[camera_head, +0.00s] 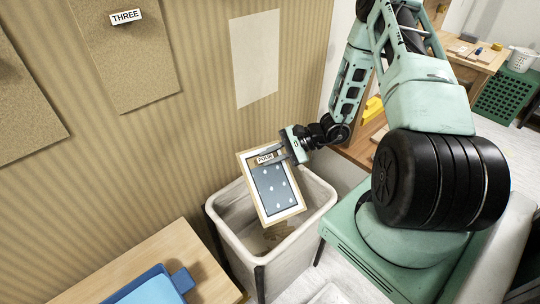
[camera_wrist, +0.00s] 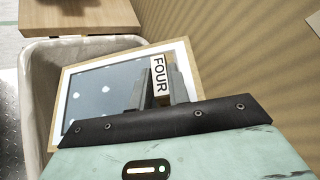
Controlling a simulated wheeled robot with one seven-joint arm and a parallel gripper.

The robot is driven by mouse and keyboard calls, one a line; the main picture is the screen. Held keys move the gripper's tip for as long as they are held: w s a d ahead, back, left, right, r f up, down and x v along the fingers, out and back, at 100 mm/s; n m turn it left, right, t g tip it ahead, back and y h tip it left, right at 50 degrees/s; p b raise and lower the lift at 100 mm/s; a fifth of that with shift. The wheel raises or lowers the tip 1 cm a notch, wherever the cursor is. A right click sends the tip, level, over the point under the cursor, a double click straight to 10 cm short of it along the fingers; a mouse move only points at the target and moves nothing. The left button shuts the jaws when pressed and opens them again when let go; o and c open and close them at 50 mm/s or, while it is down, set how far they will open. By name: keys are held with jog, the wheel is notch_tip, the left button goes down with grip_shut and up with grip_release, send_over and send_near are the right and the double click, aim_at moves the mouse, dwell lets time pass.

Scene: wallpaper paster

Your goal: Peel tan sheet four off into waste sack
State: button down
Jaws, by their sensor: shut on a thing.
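My gripper (camera_head: 284,152) is shut on a tab labelled FOUR (camera_head: 264,158); the label also shows in the wrist view (camera_wrist: 159,75). The tab belongs to a tan-edged panel (camera_head: 285,213) with a white inner border and a grey-blue middle with pale spots. The panel hangs tilted over the open mouth of the pale waste sack (camera_head: 238,236). Its lower edge is at or just inside the mouth; I cannot tell whether it touches the sack. The panel also shows in the wrist view (camera_wrist: 100,85), with the sack rim (camera_wrist: 38,110) beside it. Brown scraps lie inside the sack.
A sheet labelled THREE (camera_head: 122,60) hangs on the striped wall (camera_head: 190,150), with part of another sheet at far left. A bare pale patch (camera_head: 256,60) is on the wall. A wooden table (camera_head: 205,265) with a blue tray (camera_head: 150,290) stands at lower left.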

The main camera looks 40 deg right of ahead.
notch_tip(320, 180, down, 7)
jog(key=b, duration=0.4)
jog(key=shift+b, duration=0.4)
jog(key=c, duration=1.3)
grip_release()
jog(key=shift+o, duration=0.2)
jog(key=v, duration=1.7)
jog(key=shift+d, duration=0.2)
jog(key=shift+s+r, duration=0.1)
jog(key=shift+s, duration=0.05)
